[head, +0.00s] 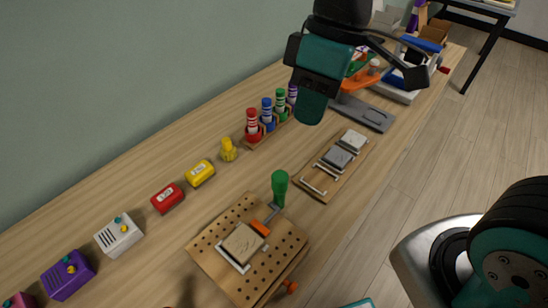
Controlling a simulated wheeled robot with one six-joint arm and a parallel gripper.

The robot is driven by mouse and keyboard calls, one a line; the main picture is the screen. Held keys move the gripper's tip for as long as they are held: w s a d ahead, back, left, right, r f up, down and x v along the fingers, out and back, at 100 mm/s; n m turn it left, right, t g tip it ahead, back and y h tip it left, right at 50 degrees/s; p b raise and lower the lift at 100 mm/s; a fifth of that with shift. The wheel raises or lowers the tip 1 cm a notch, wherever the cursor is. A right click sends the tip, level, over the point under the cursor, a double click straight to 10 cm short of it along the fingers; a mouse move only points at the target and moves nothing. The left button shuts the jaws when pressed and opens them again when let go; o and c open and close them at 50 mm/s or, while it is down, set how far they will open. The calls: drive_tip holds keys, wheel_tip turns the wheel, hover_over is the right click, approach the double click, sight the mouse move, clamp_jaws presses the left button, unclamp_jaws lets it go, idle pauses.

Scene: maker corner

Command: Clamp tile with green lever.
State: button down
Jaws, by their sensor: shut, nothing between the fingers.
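A square tan tile (243,244) lies in a pale corner frame on a perforated wooden board (208,245) in the lower middle of the head view. A clamp with a green lever (280,186) stands at the board's far right edge; the lever points up. Its orange pad (260,228) is at the tile's upper right edge; I cannot tell whether it presses on the tile. My gripper (418,72) is high at the upper right, well apart from the lever. Its dark fingers look shut and empty.
A wooden tray (313,187) with grey tiles (337,158) lies beyond the board. Red (167,199) and yellow (201,174) blocks, a white box (118,235) and a purple box (68,275) line the wall side. Striped bottles (267,115) stand in a rack. An orange knob (290,286) sticks out at the board's near side.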

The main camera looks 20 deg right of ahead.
sight(280, 192)
drive_tip(key=w+a+f+n+g+h, duration=0.1)
drive_tip(key=w+a+f+n, duration=0.1)
drive_tip(key=w+f+n, duration=0.2)
drive_tip(key=w+a+f+n+g+h+p, duration=0.1)
drive_tip(key=w+f+n, duration=0.4)
drive_tip(key=w, duration=0.5)
drive_tip(key=shift+w+a+g+h, duration=0.25)
drive_tip(key=shift+a+g+h, duration=0.35)
drive_tip(key=shift+h, duration=0.1)
drive_tip(key=s+d+f+p, duration=0.1)
drive_tip(key=s+f+p, duration=0.1)
drive_tip(key=s+f, duration=0.5)
drive_tip(key=shift+x, duration=1.2)
drive_tip(key=shift+w, duration=0.2)
